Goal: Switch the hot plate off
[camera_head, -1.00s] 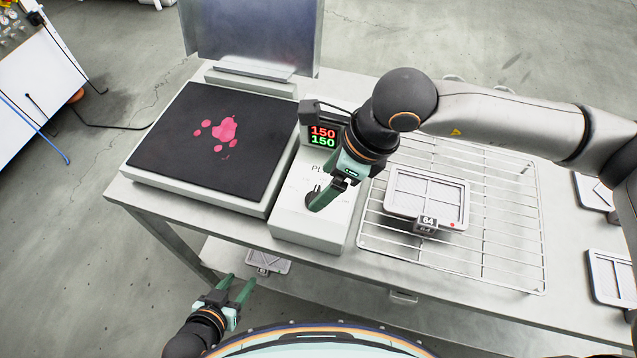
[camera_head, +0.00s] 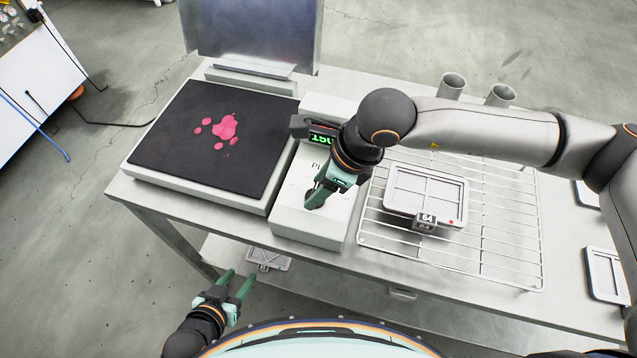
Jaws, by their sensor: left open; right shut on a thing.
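The hot plate (camera_head: 185,152) has a black square top with pink paw-shaped blotches. To its right is its white control box (camera_head: 308,230), with a small display (camera_head: 323,138) at the back. Green digits show on the display, partly covered by my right arm. My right gripper (camera_head: 317,200) points down at the front of the box and is shut on the dark control knob (camera_head: 309,196), which its fingers mostly hide. I cannot read the knob's setting. My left gripper (camera_head: 238,283) is open and empty, low in front of the table.
A wire rack (camera_head: 505,255) right of the box carries a grey tray (camera_head: 427,190) tagged 64. More trays (camera_head: 607,275) lie at the right table edge. Two metal cylinders (camera_head: 452,86) stand behind. An upright metal panel (camera_head: 252,32) rises behind the hot plate. Another tray (camera_head: 268,259) sits on the lower shelf.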

